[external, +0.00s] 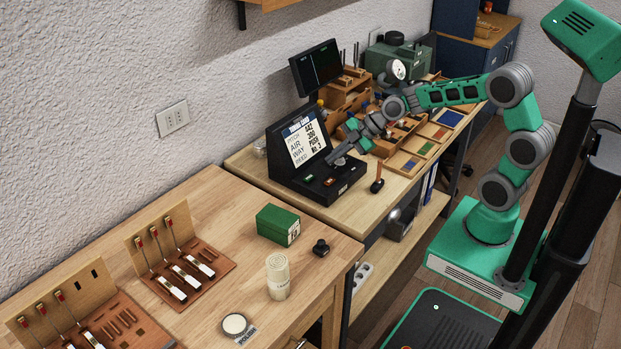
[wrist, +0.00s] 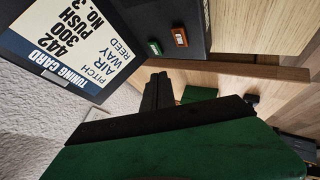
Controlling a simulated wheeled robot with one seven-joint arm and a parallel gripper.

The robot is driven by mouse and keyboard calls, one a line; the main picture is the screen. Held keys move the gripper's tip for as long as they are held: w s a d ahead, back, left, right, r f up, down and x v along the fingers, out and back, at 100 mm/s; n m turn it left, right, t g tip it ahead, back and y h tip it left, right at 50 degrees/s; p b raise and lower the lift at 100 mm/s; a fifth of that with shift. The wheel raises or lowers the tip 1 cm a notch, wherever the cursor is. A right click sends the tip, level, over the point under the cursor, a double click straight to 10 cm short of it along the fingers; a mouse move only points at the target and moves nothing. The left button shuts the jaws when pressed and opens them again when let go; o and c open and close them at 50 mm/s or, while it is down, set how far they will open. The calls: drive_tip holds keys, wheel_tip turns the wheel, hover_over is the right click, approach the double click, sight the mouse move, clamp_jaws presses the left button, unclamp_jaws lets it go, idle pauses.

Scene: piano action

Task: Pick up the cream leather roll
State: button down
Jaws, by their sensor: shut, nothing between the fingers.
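The cream leather roll (external: 277,277) stands upright near the front of the nearer wooden bench, in the external view. I cannot make it out in the wrist view. My gripper (external: 336,159) is over the black console on the farther bench, well apart from the roll and beyond it. Its fingers (wrist: 157,90) are shut together and empty in the wrist view.
A green box (external: 278,225) and a small black knob-like part (external: 321,248) stand near the roll. A round tin (external: 235,325) lies toward the front. Wooden racks with tools (external: 170,240) fill the left. The black console (external: 318,150) with a tuning card is beneath my gripper.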

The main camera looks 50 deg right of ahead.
drive_tip(key=c, duration=2.2)
unclamp_jaws()
drive_tip(key=c, duration=0.6)
unclamp_jaws()
drive_tip(key=shift+o, duration=0.4)
drive_tip(key=shift+r, duration=0.1)
